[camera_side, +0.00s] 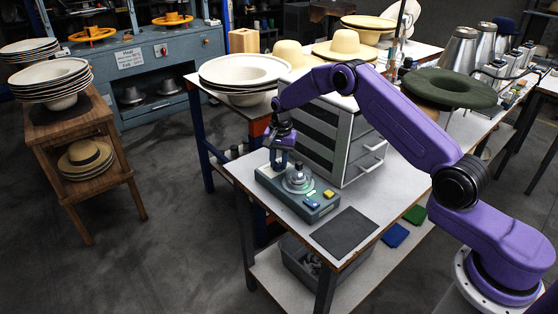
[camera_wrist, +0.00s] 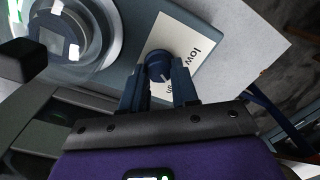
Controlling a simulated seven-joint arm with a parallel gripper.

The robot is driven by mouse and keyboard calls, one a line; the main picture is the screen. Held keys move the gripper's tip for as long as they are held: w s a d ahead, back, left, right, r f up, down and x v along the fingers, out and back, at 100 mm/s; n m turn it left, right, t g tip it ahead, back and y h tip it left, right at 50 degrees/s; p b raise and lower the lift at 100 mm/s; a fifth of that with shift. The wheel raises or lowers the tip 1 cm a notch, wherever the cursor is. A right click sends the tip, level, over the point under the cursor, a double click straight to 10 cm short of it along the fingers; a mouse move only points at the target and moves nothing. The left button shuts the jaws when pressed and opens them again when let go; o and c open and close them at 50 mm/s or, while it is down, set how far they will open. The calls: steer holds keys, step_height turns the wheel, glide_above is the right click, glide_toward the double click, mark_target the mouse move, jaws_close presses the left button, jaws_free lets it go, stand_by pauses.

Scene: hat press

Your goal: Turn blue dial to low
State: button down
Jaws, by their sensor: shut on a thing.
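The blue dial (camera_wrist: 160,66) sits on a white label plate (camera_wrist: 190,40) on the control box, with a pale pointer mark on its face. The word "low" shows on the plate to the upper right of the dial, and another word beside the dial is partly hidden. My gripper (camera_wrist: 159,78) has its two fingers on either side of the dial and is shut on it. In the side view my gripper (camera_side: 278,158) reaches down to the back left end of the grey-green control box (camera_side: 310,205). The dial is hidden there behind the gripper.
A grey drawer cabinet (camera_side: 345,140) stands close behind. A dark mat (camera_side: 344,232) lies in front on the table.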

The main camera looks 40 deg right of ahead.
steer(key=n, duration=0.6)
steer(key=shift+w+a+n, duration=0.1)
steer(key=shift+w+n, duration=0.05)
steer(key=shift+n, duration=0.25)
steer(key=n, duration=0.6)
steer(key=shift+a, duration=0.1)
steer(key=shift+n, duration=0.3)
steer(key=c, duration=0.8)
jaws_free()
steer(key=shift+c, duration=0.2)
step_height(320, 180, up, 18)
steer(key=shift+d+f+g, duration=0.25)
steer(key=shift+d+g, duration=0.05)
steer(key=shift+d, duration=0.05)
